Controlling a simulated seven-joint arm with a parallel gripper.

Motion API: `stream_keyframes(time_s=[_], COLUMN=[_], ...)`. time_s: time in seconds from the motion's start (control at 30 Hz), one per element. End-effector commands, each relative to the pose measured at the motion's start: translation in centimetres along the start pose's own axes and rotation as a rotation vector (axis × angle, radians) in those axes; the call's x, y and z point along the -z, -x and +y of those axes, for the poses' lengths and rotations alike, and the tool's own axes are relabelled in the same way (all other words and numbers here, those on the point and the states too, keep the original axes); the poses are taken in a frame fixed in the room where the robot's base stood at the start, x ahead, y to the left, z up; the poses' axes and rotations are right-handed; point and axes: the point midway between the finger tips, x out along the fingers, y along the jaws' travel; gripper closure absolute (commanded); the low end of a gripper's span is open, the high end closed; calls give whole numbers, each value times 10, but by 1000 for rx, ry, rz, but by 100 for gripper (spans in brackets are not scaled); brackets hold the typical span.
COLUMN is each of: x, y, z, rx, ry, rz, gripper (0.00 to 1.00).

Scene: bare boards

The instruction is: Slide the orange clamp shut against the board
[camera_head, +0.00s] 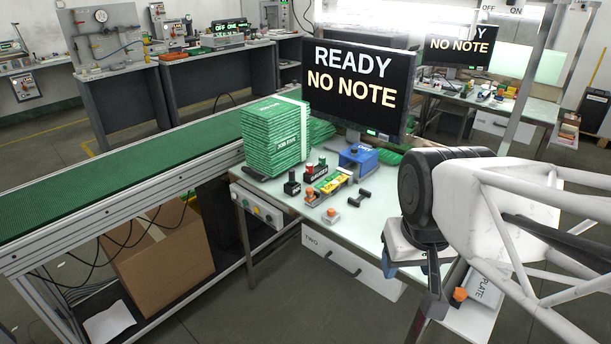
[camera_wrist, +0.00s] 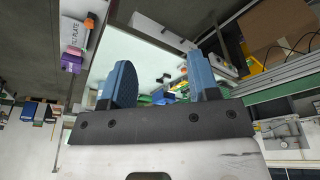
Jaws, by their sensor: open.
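A small orange part (camera_head: 460,294) sits at the edge of a white board lettered "PLATE" (camera_head: 486,287), low right in the head view.
The pale table holds a green stack (camera_head: 270,138), a blue box (camera_head: 358,161), a dark handle-shaped piece (camera_head: 359,197) and another orange-topped piece (camera_head: 332,215). A monitor (camera_head: 355,85) reads "READY NO NOTE". A green conveyor (camera_head: 110,190) runs along the left.

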Motion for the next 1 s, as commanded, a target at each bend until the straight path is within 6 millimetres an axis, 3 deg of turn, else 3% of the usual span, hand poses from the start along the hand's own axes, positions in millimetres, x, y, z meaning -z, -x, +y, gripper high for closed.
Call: stream_keyframes(time_s=[0.53,1.0], x=[110,215], y=[-4,-31], z=[-11,-26], rx=[10,24], ry=[152,297], rz=[-47,-86], gripper=[45,45])
